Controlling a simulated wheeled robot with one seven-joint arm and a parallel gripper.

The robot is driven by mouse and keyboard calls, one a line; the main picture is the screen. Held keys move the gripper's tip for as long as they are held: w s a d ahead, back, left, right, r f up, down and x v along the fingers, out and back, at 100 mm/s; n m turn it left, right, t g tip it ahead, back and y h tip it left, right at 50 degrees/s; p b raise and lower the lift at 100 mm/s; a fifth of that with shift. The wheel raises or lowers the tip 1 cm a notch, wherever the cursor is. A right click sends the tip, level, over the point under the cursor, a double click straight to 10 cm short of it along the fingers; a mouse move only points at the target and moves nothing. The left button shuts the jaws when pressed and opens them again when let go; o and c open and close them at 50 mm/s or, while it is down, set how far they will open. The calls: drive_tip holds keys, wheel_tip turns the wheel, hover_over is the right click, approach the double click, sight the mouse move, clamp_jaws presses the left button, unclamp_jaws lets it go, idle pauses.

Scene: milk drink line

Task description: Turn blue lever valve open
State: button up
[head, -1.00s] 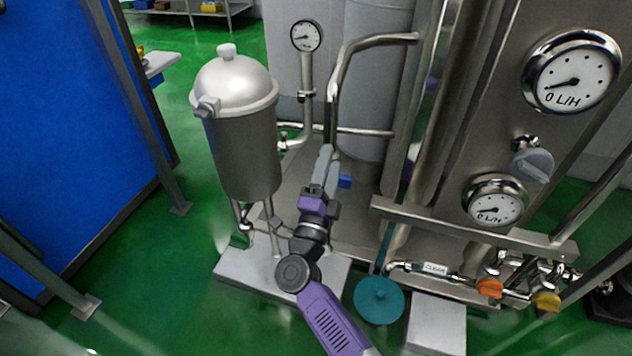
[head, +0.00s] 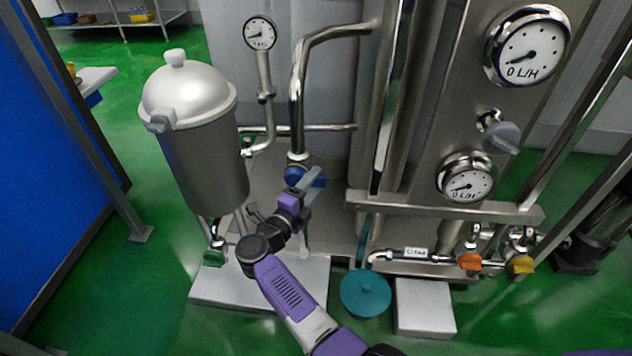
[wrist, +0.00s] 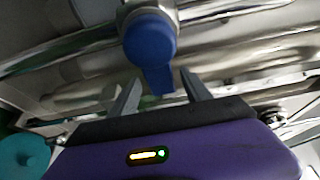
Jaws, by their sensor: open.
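The blue lever valve (head: 293,176) sits at the lower end of a bent steel pipe, partly hidden behind my gripper (head: 315,183) in the head view. In the wrist view, the round blue hub (wrist: 150,38) is at the top centre, and its short blue lever (wrist: 157,82) points down toward my gripper. My gripper's two grey fingers (wrist: 160,78) are open, one on either side of the lever's end. I cannot tell whether either finger touches it.
A grey lidded vessel (head: 203,150) stands left of my arm. Orange (head: 469,261) and yellow (head: 520,265) valve handles are at the lower right. A teal round cover (head: 366,292) is near the floor. A horizontal steel pipe (head: 340,127) runs behind the valve.

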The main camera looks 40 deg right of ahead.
drive_tip(key=shift+x, duration=1)
drive_tip(key=shift+c, duration=0.3)
clamp_jaws()
idle(0.5)
